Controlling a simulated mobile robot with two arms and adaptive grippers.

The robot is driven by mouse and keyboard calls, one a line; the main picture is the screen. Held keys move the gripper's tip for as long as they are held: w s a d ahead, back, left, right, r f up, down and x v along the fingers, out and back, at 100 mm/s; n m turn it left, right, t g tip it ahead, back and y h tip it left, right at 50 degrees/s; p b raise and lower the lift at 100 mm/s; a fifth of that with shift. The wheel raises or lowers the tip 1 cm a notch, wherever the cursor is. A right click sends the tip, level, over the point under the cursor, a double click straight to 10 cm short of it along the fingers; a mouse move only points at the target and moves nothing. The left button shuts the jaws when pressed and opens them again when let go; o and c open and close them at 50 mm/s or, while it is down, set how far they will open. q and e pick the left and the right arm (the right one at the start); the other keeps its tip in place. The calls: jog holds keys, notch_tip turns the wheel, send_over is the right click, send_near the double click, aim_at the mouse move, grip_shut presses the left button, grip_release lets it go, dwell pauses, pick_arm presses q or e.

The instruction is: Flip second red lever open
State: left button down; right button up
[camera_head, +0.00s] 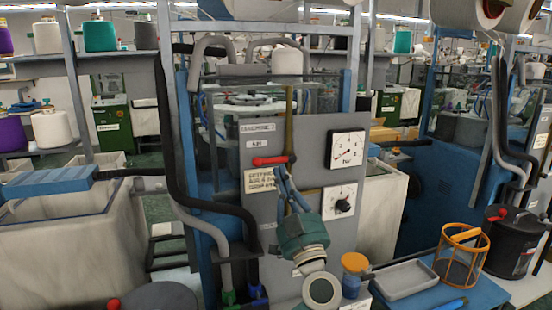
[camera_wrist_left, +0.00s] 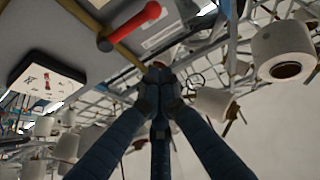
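A red lever (camera_head: 270,160) lies nearly level on the grey machine panel (camera_head: 312,150), beside an upright brass-coloured pipe. It also shows in the left wrist view (camera_wrist_left: 130,27), apart from the fingers. My left gripper (camera_head: 284,172) reaches up from below, its blue fingers just under the lever's right end in the head view. In the left wrist view, the fingertips (camera_wrist_left: 160,84) are drawn together, with nothing clearly held. A small red patch shows just beyond the tips; I cannot tell what it is. My right gripper is not in view.
Dark hoses (camera_head: 170,130) run down the panel's left side. An orange wire basket (camera_head: 461,255) and a grey tray (camera_head: 404,279) stand on a blue surface at lower right.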

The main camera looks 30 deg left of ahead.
pick_arm(q)
jog(key=shift+a, duration=0.1)
notch_tip(320, 180, up, 6)
jog(key=f+p, duration=0.1)
jog(key=p, duration=0.2)
send_over(270, 160)
jog(key=s+d, duration=0.2)
jog(key=s, duration=0.1)
jog(key=shift+w+a+f, duration=0.15)
jog(key=shift+w+f, duration=0.1)
jog(key=shift+f, duration=0.75)
jog(key=shift+w+a+f, duration=0.1)
jog(key=shift+w+f, duration=0.1)
jog(key=shift+f, duration=0.75)
jog(key=shift+f+b, duration=0.1)
jog(key=shift+b, duration=0.2)
